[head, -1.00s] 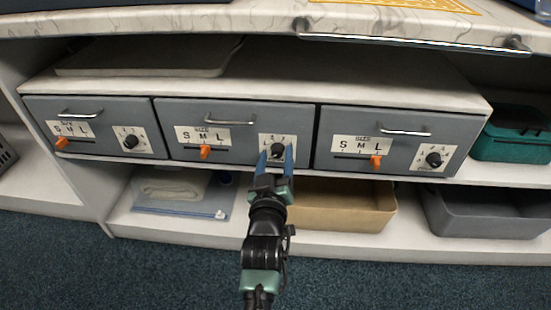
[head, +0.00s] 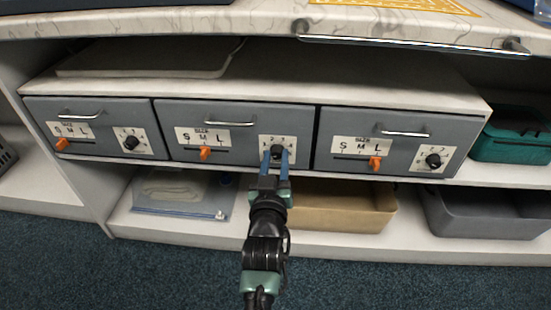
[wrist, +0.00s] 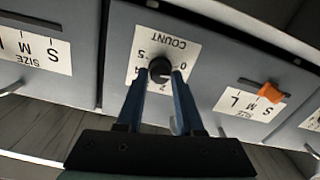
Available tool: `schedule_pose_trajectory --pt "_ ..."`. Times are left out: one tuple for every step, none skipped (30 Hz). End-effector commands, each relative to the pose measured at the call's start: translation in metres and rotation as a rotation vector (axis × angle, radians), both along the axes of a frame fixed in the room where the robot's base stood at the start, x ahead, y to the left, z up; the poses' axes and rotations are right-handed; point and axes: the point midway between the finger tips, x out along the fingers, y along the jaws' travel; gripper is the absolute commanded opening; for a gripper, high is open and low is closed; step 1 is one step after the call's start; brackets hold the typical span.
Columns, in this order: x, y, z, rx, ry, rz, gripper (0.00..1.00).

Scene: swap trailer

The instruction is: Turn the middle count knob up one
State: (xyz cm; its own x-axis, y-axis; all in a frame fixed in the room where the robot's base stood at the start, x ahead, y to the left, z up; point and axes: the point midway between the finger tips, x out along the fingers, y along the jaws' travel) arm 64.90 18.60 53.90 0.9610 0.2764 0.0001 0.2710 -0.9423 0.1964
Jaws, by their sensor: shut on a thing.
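The middle count knob (head: 276,151) is a black dial on a white plate at the right side of the middle grey drawer. My gripper (head: 274,157) reaches up to it from below, its blue fingers shut on the knob's two sides. In the wrist view the picture is turned over, and the black knob (wrist: 160,68) sits between the two fingertips (wrist: 160,76). The plate around it reads COUNT with numbers, some hidden by the fingers. The knob's pointer setting is too small to tell.
The middle drawer's orange size slider (head: 206,152) is left of the knob. Similar drawers stand on both sides, with a left count knob (head: 131,142) and a right count knob (head: 433,160). A tan bin (head: 340,207) lies on the shelf below.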

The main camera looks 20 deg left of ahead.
Motion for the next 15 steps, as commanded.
schedule_pose_trajectory --pt "-0.0001 0.0003 0.0006 0.037 0.011 0.001 0.0" --pt "-0.0001 0.0003 0.0007 0.061 0.018 0.001 0.0" --pt "-0.0001 0.0004 0.0008 0.094 0.027 0.001 0.0" --pt "0.0 0.0002 0.0009 0.12 0.035 0.001 0.0" --pt "0.0 -0.0001 0.0009 0.144 0.042 0.001 0.0" --pt "0.0001 -0.0003 0.001 0.178 0.052 0.0 0.0" --pt "0.0001 -0.0004 0.001 0.203 0.06 0.0 0.0" --pt "0.0001 -0.0002 0.001 0.227 0.067 0.001 0.0" --pt "0.0 0.0 0.001 0.258 0.075 0.001 0.0" --pt "0.0 -0.0001 0.001 0.281 0.082 0.001 0.0" --pt "0.0001 -0.0004 0.0011 0.304 0.089 0.001 0.0" --pt "0.0002 -0.0008 0.0012 0.333 0.097 0.0 0.0" --pt "0.0003 -0.0009 0.0012 0.355 0.103 0.0 0.0" --pt "0.0003 -0.0009 0.0012 0.375 0.109 0.0 0.0" --pt "0.0002 -0.0008 0.0013 0.399 0.116 0.001 0.0"
